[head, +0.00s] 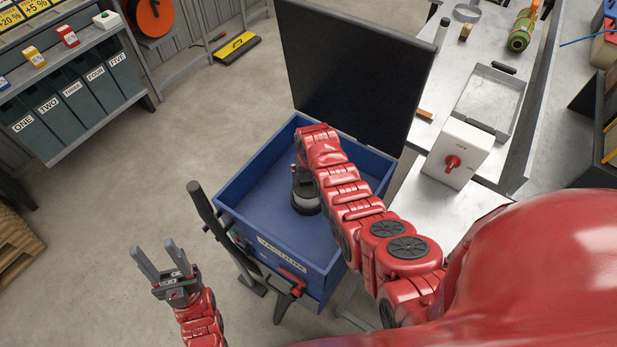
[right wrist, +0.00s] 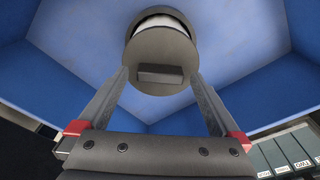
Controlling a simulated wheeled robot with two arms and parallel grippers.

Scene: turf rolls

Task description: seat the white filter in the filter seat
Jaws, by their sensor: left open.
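The white filter (head: 304,192) stands inside the blue box, partly covered by my right arm in the head view. A dark round base shows under it; I cannot tell whether this is the filter seat or the filter's own rim. In the right wrist view the filter's grey end cap (right wrist: 160,52) has a small raised block (right wrist: 160,74), with a white band behind. My right gripper (right wrist: 159,76) is open, its fingers apart on either side of the block without visible contact. Its fingertips are hidden in the head view. My left gripper (head: 159,262) is open and empty, outside the box.
The blue box (head: 245,175) has its dark lid (head: 350,75) raised at the back. A black handle (head: 205,212) and a red lever (head: 290,278) stick out at its front. A white switch box (head: 458,152) stands on the right bench. Open floor lies left.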

